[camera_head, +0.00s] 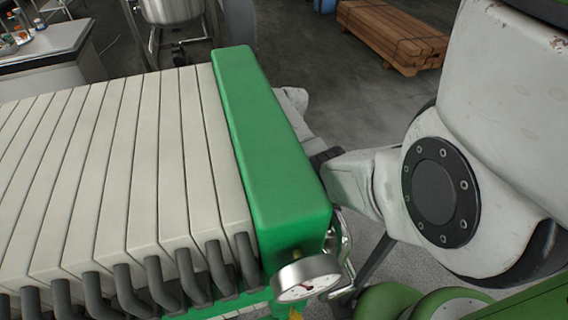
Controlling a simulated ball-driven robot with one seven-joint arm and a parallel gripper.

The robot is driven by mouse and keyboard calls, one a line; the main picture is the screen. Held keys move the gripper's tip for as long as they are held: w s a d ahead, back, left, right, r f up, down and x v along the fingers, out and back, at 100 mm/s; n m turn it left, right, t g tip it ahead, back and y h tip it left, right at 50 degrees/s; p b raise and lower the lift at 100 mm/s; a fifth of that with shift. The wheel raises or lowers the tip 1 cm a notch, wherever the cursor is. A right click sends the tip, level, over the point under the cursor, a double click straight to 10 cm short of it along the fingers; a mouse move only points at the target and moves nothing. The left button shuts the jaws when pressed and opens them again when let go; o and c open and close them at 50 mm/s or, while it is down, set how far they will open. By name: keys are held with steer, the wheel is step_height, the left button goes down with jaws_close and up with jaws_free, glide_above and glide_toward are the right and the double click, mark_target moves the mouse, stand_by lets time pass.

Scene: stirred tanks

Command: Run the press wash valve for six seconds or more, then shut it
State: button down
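The filter press has a row of off-white plates (120,165) and a green end block (270,150) on their right. A round dial gauge (307,278) sits low at the front corner of the end block. Bent metal pipework (346,255) shows just right of the gauge. I cannot make out a wash valve handle or tell its position. My pale arm comes in from the right and reaches towards the far side of the end block. My gripper is not visible; the block may hide it.
Dark curved hoses (160,285) line the front of the plates. A steel tank (172,12) stands on a wheeled frame at the back. A bench (45,45) with bottles is at the upper left. Stacked timber (395,35) lies at the back right. Grey floor between is clear.

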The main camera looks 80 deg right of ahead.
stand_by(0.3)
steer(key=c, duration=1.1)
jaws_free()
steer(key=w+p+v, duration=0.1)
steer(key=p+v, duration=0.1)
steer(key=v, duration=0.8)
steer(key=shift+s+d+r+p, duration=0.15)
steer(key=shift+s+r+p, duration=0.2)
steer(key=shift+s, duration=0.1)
